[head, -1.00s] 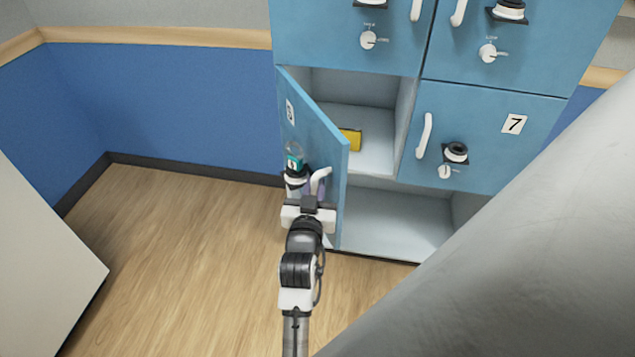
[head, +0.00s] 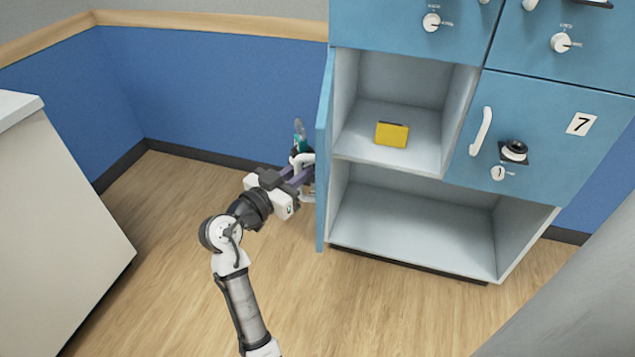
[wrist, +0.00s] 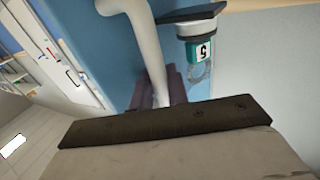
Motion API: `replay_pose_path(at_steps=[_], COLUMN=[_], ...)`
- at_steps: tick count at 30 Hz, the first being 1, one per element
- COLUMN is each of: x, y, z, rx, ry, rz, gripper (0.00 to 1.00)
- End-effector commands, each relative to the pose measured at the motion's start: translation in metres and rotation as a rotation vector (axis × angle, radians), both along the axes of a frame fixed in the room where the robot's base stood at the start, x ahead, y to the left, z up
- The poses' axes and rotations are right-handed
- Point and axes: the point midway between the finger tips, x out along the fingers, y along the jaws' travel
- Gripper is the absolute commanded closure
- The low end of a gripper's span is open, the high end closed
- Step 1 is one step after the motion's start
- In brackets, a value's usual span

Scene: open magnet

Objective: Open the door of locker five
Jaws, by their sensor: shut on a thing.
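The locker door (head: 324,150) stands wide open, seen nearly edge-on at the left of its compartment in the head view. My gripper (head: 298,175) is at the door's outer face, shut on the white door handle (head: 304,159). The handle (wrist: 137,40) also shows in the wrist view, running down to my gripper (wrist: 167,88). Beside it is a dark lock with a teal tag (wrist: 199,50) marked 5. The open locker (head: 385,115) has a shelf with a yellow item (head: 392,133) on it and an empty-looking lower space.
The closed locker 7 door (head: 540,140) is to the right, with more closed doors above. A white cabinet (head: 60,200) stands at the left. The wooden floor (head: 160,270) between cabinet and lockers is clear. A blue wall (head: 210,90) is behind.

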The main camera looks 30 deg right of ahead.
Motion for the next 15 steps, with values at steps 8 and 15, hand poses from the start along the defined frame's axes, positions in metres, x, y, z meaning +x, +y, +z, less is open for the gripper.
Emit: replay_pose_path(at_steps=[8,15], x=[0.030,0.045], y=[0.027,0.038], z=[-0.002,-0.001], rx=[0.000,0.001], ry=[0.000,0.001], rz=[-0.109,-0.173], gripper=[1.00,1.00])
